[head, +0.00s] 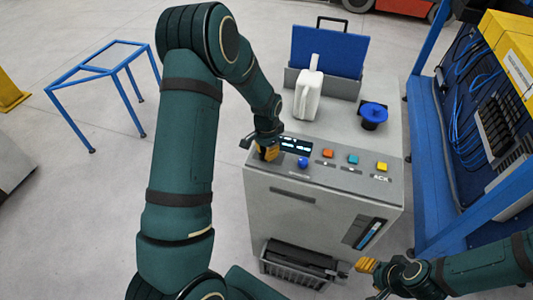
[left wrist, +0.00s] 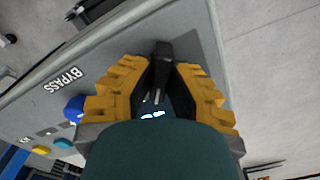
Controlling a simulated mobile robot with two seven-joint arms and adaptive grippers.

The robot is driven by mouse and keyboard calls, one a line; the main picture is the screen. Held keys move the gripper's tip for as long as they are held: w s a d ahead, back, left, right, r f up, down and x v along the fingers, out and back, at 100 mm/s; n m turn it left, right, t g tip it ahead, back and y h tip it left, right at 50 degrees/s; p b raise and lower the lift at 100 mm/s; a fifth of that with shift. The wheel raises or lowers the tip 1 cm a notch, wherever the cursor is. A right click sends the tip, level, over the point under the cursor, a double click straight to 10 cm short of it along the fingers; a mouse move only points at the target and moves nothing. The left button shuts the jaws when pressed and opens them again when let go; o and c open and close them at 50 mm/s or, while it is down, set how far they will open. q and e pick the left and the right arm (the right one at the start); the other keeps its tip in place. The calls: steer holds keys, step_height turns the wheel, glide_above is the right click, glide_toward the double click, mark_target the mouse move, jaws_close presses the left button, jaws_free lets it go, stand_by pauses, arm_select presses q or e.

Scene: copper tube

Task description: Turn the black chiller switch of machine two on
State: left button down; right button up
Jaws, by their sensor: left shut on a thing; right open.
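The machine (head: 300,200) is a grey cabinet with a sloped control panel in the middle of the head view. A black switch (left wrist: 163,56) stands between the yellow fingers of my left gripper (left wrist: 162,78) in the left wrist view. In the head view my left gripper (head: 268,153) is at the panel's left end, beside a small lit display (head: 295,146), and hides the switch there. It is shut on the switch. Whether the switch is on or off cannot be told. My right gripper (head: 373,278) is open and empty, low in front of the machine.
A blue knob (head: 303,162) sits right of the gripper, near a BYPASS label (left wrist: 64,80). Orange (head: 328,153), teal (head: 353,159) and yellow (head: 382,166) buttons follow. A white jug (head: 308,92) and blue-topped pot (head: 373,115) stand on top. A blue rack (head: 450,200) stands right.

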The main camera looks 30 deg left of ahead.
arm_select(q)
steer(key=m, duration=0.4)
steer(key=shift+s+f+m+b, duration=0.1)
steer(key=shift+m+b, duration=0.3)
stand_by(0.4)
steer(key=c, duration=0.9)
jaws_free()
steer(key=shift+c, duration=0.2)
steer(key=shift+r, duration=0.55)
step_height(320, 180, up, 11)
